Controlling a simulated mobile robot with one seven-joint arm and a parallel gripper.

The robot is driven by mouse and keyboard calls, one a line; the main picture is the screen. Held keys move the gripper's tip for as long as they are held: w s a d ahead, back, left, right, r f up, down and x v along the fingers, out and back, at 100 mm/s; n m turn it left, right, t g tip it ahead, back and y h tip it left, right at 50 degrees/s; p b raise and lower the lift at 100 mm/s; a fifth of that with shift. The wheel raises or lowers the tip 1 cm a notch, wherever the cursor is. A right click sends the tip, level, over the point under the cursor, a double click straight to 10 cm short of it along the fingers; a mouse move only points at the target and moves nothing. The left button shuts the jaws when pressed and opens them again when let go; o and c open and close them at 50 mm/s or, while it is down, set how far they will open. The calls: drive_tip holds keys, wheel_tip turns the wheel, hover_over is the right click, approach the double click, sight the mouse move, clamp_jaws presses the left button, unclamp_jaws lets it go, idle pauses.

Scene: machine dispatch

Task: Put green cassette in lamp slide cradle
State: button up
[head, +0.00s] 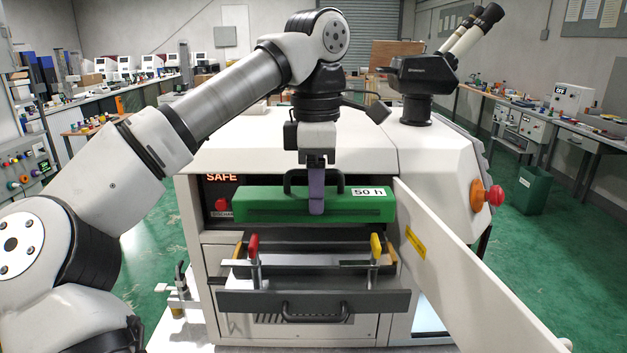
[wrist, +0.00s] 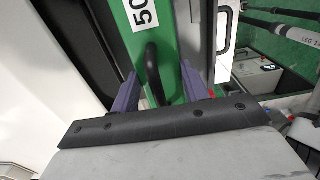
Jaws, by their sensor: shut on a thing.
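The green cassette (head: 268,205) is a long bar with a black top handle and a "50 h" label. My gripper (head: 316,205) is shut across its middle from above, one purple finger showing on its front face. In the wrist view the green cassette (wrist: 172,20) runs between the two fingers of my gripper (wrist: 158,85), with the black handle between them. The cassette looks level, in front of the machine's opening. The lamp slide cradle (head: 313,301) is pulled out below it, with a red-handled clamp (head: 253,250) at left and a yellow-handled clamp (head: 376,249) at right. Whether cassette and cradle touch is unclear.
An open white door panel (head: 455,265) extends forward on the right. A red button (head: 222,204) and a lit "SAFE" display (head: 221,177) are left of the cassette. A microscope (head: 430,80) stands on the machine, and a red emergency knob (head: 494,195) is on its right side.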

sight(317, 220)
drive_tip(key=shift+s+r, duration=0.1)
drive_tip(key=shift+s, duration=0.05)
drive_tip(key=shift+f+b, duration=1.5)
drive_tip(key=shift+f, duration=1.55)
drive_tip(key=shift+p, duration=0.5)
drive_tip(key=shift+f+b, duration=0.7)
drive_tip(key=shift+f, duration=0.75)
idle(0.4)
drive_tip(key=o, duration=1.3)
drive_tip(key=shift+o, duration=0.2)
